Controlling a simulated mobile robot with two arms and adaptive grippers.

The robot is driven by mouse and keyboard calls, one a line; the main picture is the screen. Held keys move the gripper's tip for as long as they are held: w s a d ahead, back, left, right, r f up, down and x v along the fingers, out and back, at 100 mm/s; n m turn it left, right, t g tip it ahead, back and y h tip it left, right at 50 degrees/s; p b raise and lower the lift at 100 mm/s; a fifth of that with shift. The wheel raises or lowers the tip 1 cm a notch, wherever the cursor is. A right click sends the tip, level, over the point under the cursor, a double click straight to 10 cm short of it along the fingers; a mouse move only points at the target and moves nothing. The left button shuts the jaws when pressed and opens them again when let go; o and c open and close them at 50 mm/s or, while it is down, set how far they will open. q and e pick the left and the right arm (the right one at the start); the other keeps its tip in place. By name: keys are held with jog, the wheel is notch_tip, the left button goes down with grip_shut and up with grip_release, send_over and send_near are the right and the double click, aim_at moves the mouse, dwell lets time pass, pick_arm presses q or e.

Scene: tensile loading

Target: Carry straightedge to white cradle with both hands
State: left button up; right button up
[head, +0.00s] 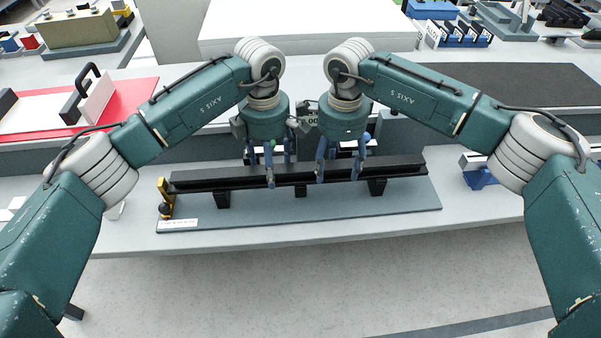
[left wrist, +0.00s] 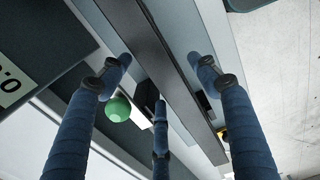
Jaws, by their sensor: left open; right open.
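The straightedge (head: 230,183) is a long black bar. It lies level on black supports over a grey-blue board in the head view. My left gripper (head: 268,168) is open over its middle-left part. In the left wrist view, the bar (left wrist: 172,72) runs diagonally between the spread blue fingers of this gripper (left wrist: 160,76). I cannot tell whether they touch it. My right gripper (head: 340,170) is open over the bar right of its middle, beside the left one. I cannot pick out the white cradle with certainty; a large white block (head: 305,22) stands at the back.
The grey-blue board (head: 330,213) has a yellow-and-black fitting (head: 165,198) at its left end. A red mat (head: 140,96) with a white, black-handled piece lies at left. A dark mat (head: 520,85) lies at right. A green ball (left wrist: 118,108) shows near the left fingers.

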pick_arm(q)
jog(key=shift+f, duration=1.15)
pick_arm(e)
jog(key=shift+f, duration=1.15)
pick_arm(q)
grip_shut()
pick_arm(e)
grip_shut()
pick_arm(q)
jog(key=shift+w+r, duration=0.25)
pick_arm(e)
jog(key=shift+w+r, duration=0.25)
